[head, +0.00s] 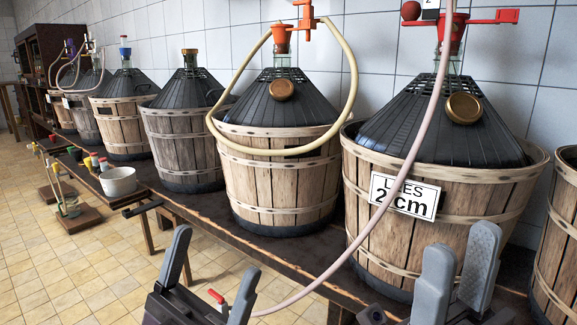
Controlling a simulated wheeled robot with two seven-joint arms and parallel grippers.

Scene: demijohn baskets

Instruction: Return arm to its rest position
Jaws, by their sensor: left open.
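My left gripper (217,251) is at the bottom centre-left, its two grey fingers wide apart. A small red-handled tap (217,298) shows between its fingers, low down; I cannot tell whether it touches them. A pale pink hose (385,205) runs from there up past the front of the right basket (385,245) to its red-topped demijohn (450,55). My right gripper (463,240) is at the bottom right in front of that basket. Its fingers are apart with nothing seen between them. Both wrists are partly cut off by the lower picture edge.
Several basketed demijohns line a dark bench (255,245) along the tiled wall. A "LEES 2 cm" label (404,197) is on the right basket. A yellow hose (350,85) loops around the neighbouring demijohn.

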